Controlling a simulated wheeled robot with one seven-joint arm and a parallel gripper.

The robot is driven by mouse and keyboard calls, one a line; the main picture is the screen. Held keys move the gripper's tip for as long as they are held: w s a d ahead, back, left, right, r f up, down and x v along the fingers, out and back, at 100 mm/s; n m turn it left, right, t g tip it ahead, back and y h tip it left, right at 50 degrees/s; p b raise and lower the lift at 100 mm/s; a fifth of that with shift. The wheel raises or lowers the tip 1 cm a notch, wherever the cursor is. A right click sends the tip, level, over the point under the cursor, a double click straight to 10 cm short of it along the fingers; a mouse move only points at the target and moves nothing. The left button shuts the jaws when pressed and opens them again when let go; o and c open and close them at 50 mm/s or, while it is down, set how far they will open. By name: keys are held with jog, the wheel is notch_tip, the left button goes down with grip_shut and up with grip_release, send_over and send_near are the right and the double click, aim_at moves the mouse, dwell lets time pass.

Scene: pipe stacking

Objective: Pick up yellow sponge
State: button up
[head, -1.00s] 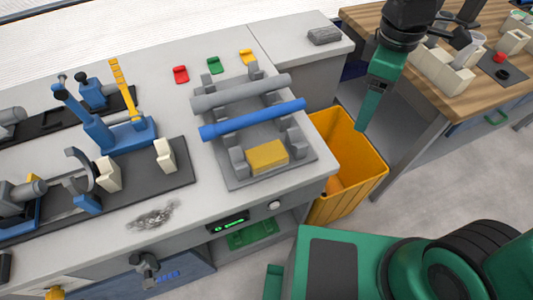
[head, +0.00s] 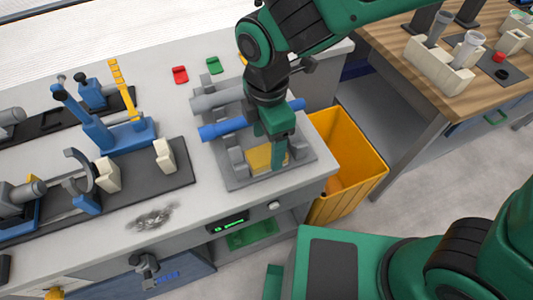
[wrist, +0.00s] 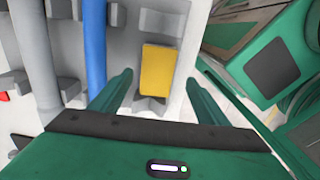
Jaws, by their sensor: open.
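The yellow sponge (head: 260,158) lies on the grey rack tray (head: 237,177) near its front edge. In the wrist view the sponge (wrist: 158,71) shows ahead of and between my two fingers, a little left of centre. My gripper (head: 269,148) is open over the tray, and its fingers partly hide the sponge in the head view. In the wrist view my gripper (wrist: 160,78) shows its two green fingers apart with nothing held between them. I cannot tell how far the fingertips are above the sponge.
A blue pipe (head: 222,129) and a grey pipe (head: 207,101) lie across the rack's supports beside the sponge. An orange bin (head: 352,160) stands on the floor right of the bench. Clamps and blue fixtures (head: 130,133) stand to the left.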

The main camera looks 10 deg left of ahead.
aim_at(267, 154)
jog(key=shift+w+a+f, duration=0.1)
jog(key=shift+f, duration=1.25)
jog(key=shift+w+a+f, duration=0.1)
jog(key=shift+f, duration=1.2)
jog(key=shift+c, duration=0.4)
jog(key=c, duration=1)
jog(key=shift+c, duration=0.2)
notch_tip(267, 154, up, 10)
jog(key=shift+r, duration=0.1)
